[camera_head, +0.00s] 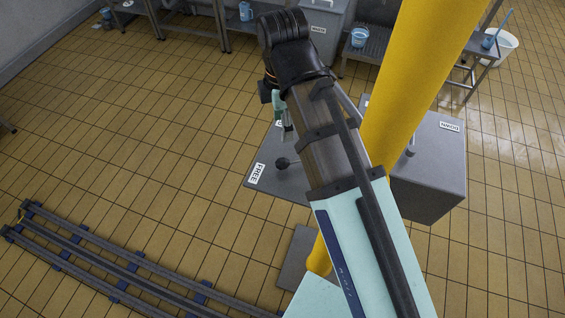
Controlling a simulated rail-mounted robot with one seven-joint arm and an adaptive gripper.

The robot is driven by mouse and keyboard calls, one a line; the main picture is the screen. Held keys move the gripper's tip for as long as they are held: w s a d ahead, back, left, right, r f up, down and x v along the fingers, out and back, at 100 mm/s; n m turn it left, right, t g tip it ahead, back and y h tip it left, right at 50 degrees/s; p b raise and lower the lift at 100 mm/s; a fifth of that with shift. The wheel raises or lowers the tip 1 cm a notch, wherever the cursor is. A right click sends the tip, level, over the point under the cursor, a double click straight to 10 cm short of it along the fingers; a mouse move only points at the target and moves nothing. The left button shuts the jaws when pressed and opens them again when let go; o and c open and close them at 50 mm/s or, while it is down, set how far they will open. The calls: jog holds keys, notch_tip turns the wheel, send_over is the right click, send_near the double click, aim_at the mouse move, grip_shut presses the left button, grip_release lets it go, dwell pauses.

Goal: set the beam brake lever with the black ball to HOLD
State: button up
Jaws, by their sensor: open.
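The lever's black ball (283,163) shows just left of my arm, above a grey cabinet top (290,185). A short pale rod runs from the ball to the right and goes behind my arm. The ball lies close to the FREE label (257,173) at the cabinet's left edge. No HOLD label can be read; a white label at the top left is mostly covered by my gripper. My gripper (288,134) is open, pointing down, above the ball in the picture and apart from it. My arm partly hides it and the cabinet's middle.
A thick yellow column (410,80) rises just right of my arm. A second lever (411,142) stands near the DOWN label (450,127) on the cabinet's right part. Rails (120,262) lie at lower left. Benches and a white bucket (497,48) stand at the back.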

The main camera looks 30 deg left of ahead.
aim_at(283, 160)
notch_tip(283, 160, down, 15)
jog(key=shift+s+f+p, duration=0.1)
jog(key=shift+s+p, duration=0.05)
jog(key=shift+p, duration=1)
grip_shut()
